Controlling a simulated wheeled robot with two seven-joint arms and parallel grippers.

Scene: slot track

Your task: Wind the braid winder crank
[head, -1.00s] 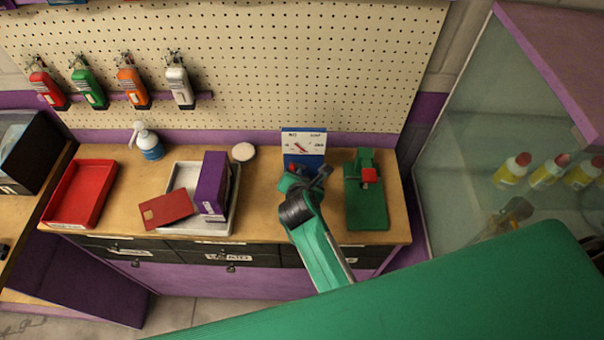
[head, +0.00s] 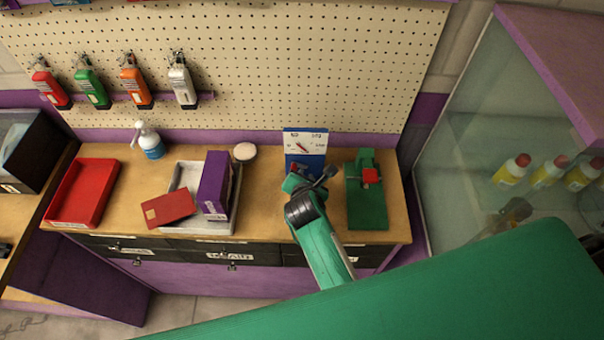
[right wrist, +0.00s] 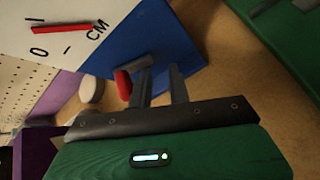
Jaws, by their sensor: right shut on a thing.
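The braid winder (head: 306,156) stands on the bench as a blue box with a white panel on top, also seen in the right wrist view (right wrist: 171,30). The panel carries a red pointer mark (right wrist: 62,27) and black scale marks. The crank is a grey arm (right wrist: 132,65) with a red grip (right wrist: 122,88) at the winder's front. My right gripper (head: 319,178) is at the winder's near side and shut on the crank; its fingers (right wrist: 160,78) stand close beside the red grip. The exact contact is hard to make out. My left gripper is not in view.
A green stand with a red block (head: 370,176) stands close to the right. To the left are a grey tray (head: 200,229) with a purple box (head: 214,184) and red card, a round pale disc (head: 245,152), a bottle (head: 149,141) and a red tray (head: 83,194). A pegboard (head: 260,65) rises behind.

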